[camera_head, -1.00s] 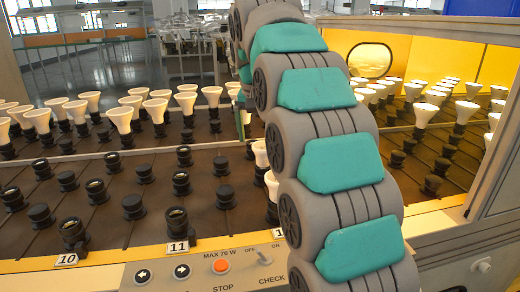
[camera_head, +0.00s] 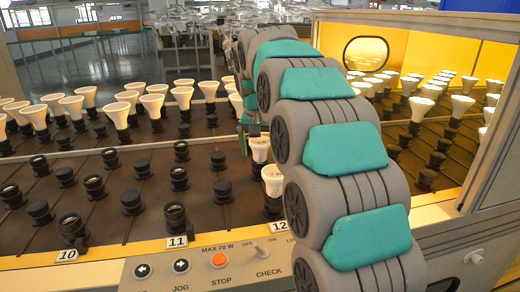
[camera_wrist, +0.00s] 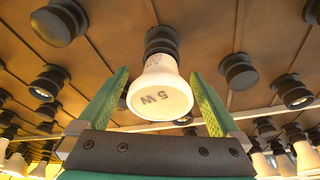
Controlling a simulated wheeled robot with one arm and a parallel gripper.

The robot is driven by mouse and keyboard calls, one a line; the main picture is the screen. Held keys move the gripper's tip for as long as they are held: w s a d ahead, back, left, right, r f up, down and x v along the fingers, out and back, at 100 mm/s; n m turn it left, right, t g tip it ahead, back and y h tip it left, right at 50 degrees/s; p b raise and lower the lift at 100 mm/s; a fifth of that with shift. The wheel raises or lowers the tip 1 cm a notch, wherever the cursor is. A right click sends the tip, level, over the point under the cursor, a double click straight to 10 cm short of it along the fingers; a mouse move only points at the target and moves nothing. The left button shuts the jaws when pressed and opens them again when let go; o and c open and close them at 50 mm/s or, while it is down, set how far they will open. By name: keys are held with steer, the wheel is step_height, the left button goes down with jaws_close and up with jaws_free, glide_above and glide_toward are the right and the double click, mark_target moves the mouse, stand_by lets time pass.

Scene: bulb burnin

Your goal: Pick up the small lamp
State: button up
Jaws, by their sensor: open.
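A white lamp marked 5 W (camera_wrist: 160,92) sits in a black socket (camera_wrist: 161,40) in the wrist view, its wide face turned toward the camera. My gripper (camera_wrist: 160,74) is open, with one green finger on each side of this lamp. Gaps show between the lamp and both fingers, so it is not gripped. In the head view my arm hides most of the gripper, and I cannot tell which lamp there is the 5 W one. Two white lamps stand beside the arm, the nearer one (camera_head: 272,180) near label 12 and another (camera_head: 258,150) behind it.
Several black sockets without lamps (camera_head: 131,201) fill the front of the brown board. Rows of white lamps (camera_head: 118,112) stand farther back and inside the yellow-walled chamber (camera_head: 480,62) at right. A control panel (camera_head: 200,268) edges the front.

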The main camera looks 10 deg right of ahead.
steer(key=shift+c, duration=0.2)
steer(key=c, duration=1.3)
